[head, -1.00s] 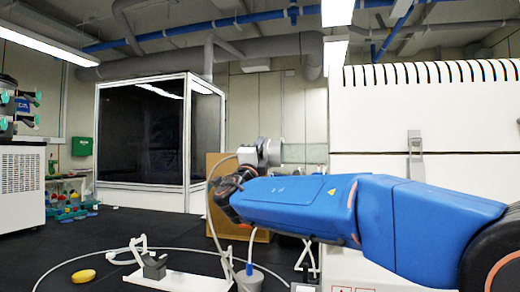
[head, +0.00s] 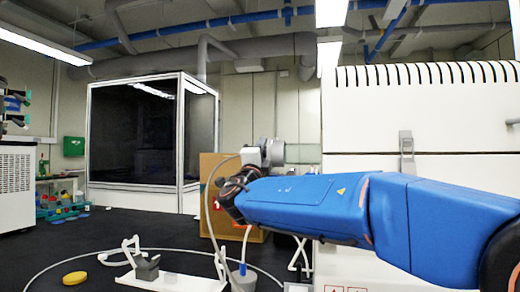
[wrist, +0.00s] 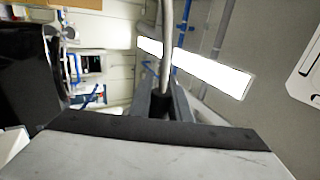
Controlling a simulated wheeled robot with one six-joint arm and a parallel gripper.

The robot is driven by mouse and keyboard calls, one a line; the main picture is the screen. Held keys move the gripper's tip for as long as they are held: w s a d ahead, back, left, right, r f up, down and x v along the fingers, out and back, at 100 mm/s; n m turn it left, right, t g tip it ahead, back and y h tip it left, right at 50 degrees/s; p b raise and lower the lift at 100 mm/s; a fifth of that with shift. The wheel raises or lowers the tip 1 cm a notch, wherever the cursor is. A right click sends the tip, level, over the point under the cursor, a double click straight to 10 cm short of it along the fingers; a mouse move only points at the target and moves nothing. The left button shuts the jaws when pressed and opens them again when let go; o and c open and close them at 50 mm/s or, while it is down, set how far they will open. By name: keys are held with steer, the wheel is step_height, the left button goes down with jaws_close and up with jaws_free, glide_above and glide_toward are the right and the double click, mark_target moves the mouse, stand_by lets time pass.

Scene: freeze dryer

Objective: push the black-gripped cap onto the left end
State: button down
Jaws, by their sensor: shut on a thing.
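My gripper (wrist: 163,100) is shut on the cap's black grip (wrist: 161,104), which shows between the two dark fingers in the wrist view. A grey hose runs up from the grip. In the head view a grey metal piece (head: 270,152), apparently the cap or gripper end, is at the left end of a clear glass tube (head: 301,153). The tube sticks out leftward from the white machine (head: 425,120). My blue arm lies in front. Whether the cap is seated on the tube or only touching cannot be told.
The pale hose (head: 209,210) loops down from the cap to a grey pot (head: 243,278) on the dark floor. A white stand (head: 175,281) and a yellow object (head: 76,278) lie left of it. A brown board (head: 210,185) and a dark glass cabinet (head: 135,135) stand behind.

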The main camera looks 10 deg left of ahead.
steer(key=c, duration=1.6)
jaws_free()
steer(key=shift+o, duration=0.2)
steer(key=v, duration=0.7)
